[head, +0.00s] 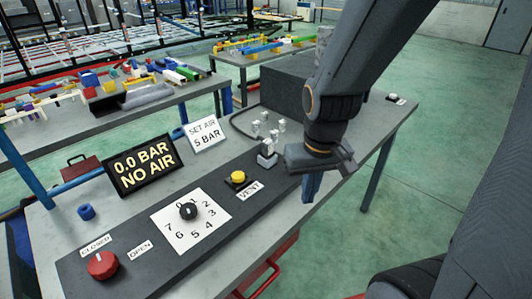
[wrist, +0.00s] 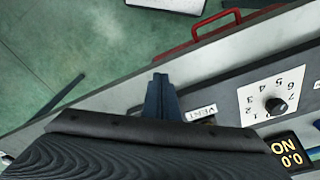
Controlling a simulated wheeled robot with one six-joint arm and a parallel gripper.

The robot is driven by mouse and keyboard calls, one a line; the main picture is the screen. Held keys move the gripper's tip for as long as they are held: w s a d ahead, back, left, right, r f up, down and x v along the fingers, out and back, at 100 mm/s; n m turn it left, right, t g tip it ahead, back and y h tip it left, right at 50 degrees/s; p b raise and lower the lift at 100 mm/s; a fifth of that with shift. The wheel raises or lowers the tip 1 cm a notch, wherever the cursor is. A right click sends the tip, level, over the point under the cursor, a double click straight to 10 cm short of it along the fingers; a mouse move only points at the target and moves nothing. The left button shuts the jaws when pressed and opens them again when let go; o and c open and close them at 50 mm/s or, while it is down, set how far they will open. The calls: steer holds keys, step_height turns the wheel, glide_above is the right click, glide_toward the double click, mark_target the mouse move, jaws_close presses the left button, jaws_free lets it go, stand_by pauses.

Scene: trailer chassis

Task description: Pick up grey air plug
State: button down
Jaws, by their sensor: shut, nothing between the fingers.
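My gripper (head: 308,195) points down at the right end of the dark control panel, beside its edge. Its blue fingers are together and empty; they also show in the wrist view (wrist: 160,85). A small grey fitting with a pale top (head: 267,155) stands at the panel's right end, just left of my gripper and apart from the fingers. Several small pale grey fittings (head: 268,127) stand behind it, near a dark hose. I cannot tell for sure which of these is the grey air plug. None of them shows clearly in the wrist view.
The panel carries a yellow vent button (head: 238,178), a black dial (head: 188,211) and a red knob (head: 102,265). A sign reading 0.0 BAR NO AIR (head: 145,165) stands behind. A blue ring-shaped piece (head: 86,211) lies at left. A dark box (head: 285,88) stands at the back.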

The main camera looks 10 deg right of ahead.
steer(key=c, duration=2)
jaws_free()
steer(key=shift+w, duration=0.2)
steer(key=o, duration=0.6)
steer(key=w+a+r+n+t+y, duration=0.1)
steer(key=w+a+r+n, duration=0.1)
steer(key=w, duration=0.6)
steer(key=shift+w+r+n+y, duration=0.25)
steer(key=shift+r+n+y, duration=0.05)
steer(key=shift+n, duration=0.2)
steer(key=n+t+y, duration=0.2)
steer(key=n+t, duration=0.1)
steer(key=n, duration=0.1)
glide_toward(268, 141)
steer(key=x, duration=0.3)
steer(key=shift+p+x, duration=0.6)
steer(key=shift+x, duration=3.15)
